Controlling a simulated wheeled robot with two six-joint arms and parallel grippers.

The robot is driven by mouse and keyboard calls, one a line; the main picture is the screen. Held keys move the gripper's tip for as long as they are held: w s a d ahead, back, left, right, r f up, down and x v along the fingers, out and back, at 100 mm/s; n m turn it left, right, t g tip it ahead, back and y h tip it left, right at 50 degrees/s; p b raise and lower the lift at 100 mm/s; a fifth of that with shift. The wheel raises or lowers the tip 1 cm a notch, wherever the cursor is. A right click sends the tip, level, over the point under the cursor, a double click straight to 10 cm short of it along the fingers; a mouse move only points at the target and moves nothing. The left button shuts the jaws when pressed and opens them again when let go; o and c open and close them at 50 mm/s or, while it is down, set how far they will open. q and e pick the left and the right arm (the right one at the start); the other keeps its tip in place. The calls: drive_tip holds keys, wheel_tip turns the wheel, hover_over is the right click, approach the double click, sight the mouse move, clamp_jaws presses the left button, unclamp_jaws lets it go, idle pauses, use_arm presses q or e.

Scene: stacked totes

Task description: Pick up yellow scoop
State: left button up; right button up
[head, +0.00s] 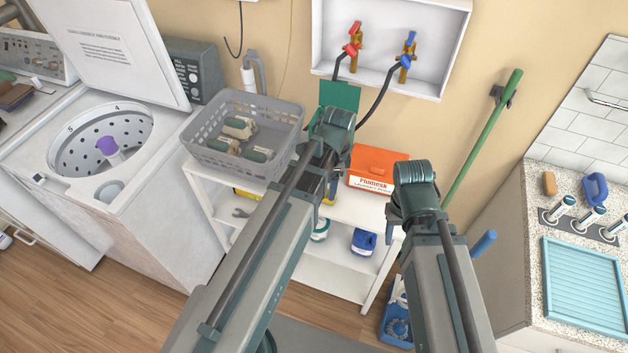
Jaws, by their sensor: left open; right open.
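A yellow item (246,194) shows below the grey basket at the white shelf unit, partly hidden by my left arm. Another yellow patch (328,198) shows just right of that arm. I cannot tell which of these is the scoop, or whether they belong together. My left gripper (240,213) shows small and grey at the left side of my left arm, just below the first yellow item, open and empty. My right gripper (389,240) is mostly hidden beside my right arm, well right of both yellow patches; it is open and nothing shows in it.
The white shelf unit (352,284) carries a grey basket (284,112) with several packs and an orange-red box (376,168). A blue jug (364,241) stands on its lower shelf. The open washer (168,178) is left; a counter with a blue tray (584,285) is right.

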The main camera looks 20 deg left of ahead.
use_arm(q)
drive_tip(key=w+a+r+m+p, duration=0.3)
drive_tip(key=w+a+r+m, duration=0.2)
drive_tip(key=a, duration=0.2)
use_arm(e)
wheel_tip(320, 180, up, 5)
use_arm(q)
drive_tip(key=f+b, duration=0.8)
drive_tip(key=f, duration=0.1)
drive_tip(key=shift+s+f+b, duration=0.1)
drive_tip(key=shift+s+b, duration=0.1)
drive_tip(key=shift+b, duration=0.1)
use_arm(e)
wheel_tip(320, 180, down, 9)
drive_tip(key=shift+f, duration=0.15)
use_arm(q)
drive_tip(key=f+b, duration=0.5)
drive_tip(key=shift+s+a+f, duration=0.1)
drive_tip(key=shift+s+a, duration=0.1)
drive_tip(key=shift+s, duration=0.15)
use_arm(e)
wheel_tip(320, 180, down, 5)
drive_tip(key=shift+r, duration=0.1)
use_arm(q)
clamp_jaws()
